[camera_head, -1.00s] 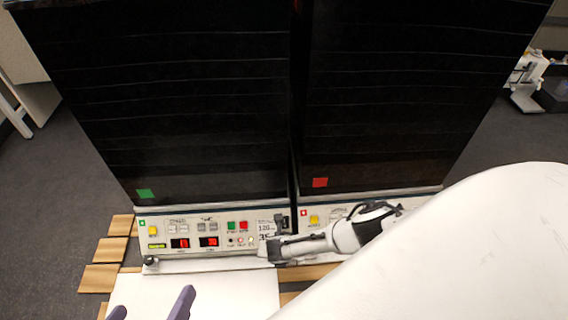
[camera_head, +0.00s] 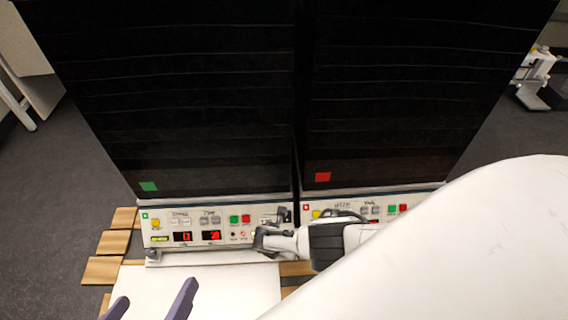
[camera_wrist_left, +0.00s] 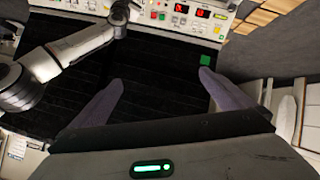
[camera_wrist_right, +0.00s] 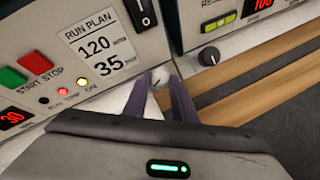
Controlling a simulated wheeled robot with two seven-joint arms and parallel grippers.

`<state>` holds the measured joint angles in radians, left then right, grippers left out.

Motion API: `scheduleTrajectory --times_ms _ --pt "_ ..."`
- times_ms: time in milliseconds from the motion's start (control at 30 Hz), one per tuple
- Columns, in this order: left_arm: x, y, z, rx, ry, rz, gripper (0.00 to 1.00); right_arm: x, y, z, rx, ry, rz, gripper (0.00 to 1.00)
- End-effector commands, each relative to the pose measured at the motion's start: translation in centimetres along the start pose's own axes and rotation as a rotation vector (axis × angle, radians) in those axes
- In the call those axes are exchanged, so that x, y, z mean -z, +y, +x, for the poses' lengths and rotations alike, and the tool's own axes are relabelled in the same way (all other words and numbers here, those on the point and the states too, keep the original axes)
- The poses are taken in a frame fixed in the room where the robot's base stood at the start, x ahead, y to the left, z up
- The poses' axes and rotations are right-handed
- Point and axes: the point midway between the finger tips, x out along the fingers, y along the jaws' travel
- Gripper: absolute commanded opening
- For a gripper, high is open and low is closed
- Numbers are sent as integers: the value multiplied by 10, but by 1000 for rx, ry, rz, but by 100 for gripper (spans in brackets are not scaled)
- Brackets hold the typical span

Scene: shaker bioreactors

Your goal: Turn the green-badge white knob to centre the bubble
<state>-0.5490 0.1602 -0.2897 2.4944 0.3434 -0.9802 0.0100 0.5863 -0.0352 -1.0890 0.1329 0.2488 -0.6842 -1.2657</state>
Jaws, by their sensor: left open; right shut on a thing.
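The green-badge unit stands at the left in the head view, with its green badge (camera_head: 145,216) at the left end of its control panel (camera_head: 190,252). Its yellow-green bubble level (camera_head: 160,239) is on that panel; the bubble is too small to place. My right gripper (camera_head: 262,238) is at the panel's lower right end and hides the knob there. In the right wrist view, my right gripper (camera_wrist_right: 157,84) is shut on the white knob (camera_wrist_right: 160,75). My left gripper (camera_head: 153,294) is open and empty, low in front of the unit; its fingers also show in the left wrist view (camera_wrist_left: 155,90).
The red-badge unit (camera_head: 322,177) stands close on the right. Its black knob (camera_wrist_right: 209,56) and bubble level (camera_wrist_right: 218,22) are near my right gripper. A run plan card (camera_wrist_right: 98,46) is on the green-badge panel. Wooden slats (camera_head: 104,269) lie below.

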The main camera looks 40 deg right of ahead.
Motion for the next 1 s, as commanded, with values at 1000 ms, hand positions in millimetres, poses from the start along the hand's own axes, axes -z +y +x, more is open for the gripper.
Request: scheduleTrajectory --times_ms 1000 --pt "-20 -22 -1 97 -149 35 100 -3 1 -49 -1 2 1 32"
